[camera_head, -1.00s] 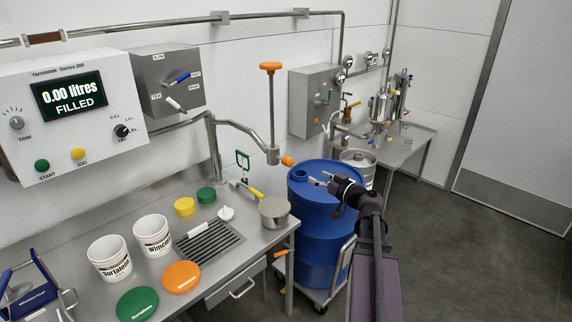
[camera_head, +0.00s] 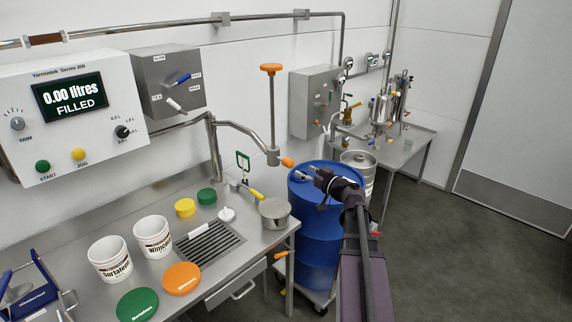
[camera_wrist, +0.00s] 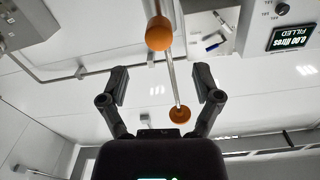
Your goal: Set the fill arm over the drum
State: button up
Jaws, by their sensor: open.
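The fill arm (camera_head: 240,128) is a grey jointed pipe reaching from a post on the bench toward the blue drum (camera_head: 318,240). Its outer end carries an orange grip (camera_head: 288,162) and a tall rod topped by an orange knob (camera_head: 271,68). The end hangs just left of the drum, not above its middle. My gripper (camera_head: 303,174) is above the drum top, open and empty, its tips close to the orange grip. In the wrist view, my gripper (camera_wrist: 162,80) has its fingers spread, with the orange grip (camera_wrist: 159,34) ahead and the knob (camera_wrist: 180,114) showing between them. My gripper partly hides the drum's top.
A bench (camera_head: 258,262) at left holds two white tubs, coloured lids and a steel pot (camera_head: 274,212). A control box (camera_head: 70,110) above it reads 0.00 litres. The floor (camera_head: 450,250) at right is clear.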

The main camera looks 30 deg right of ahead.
aim_at(292, 164)
jog(key=x, duration=0.8)
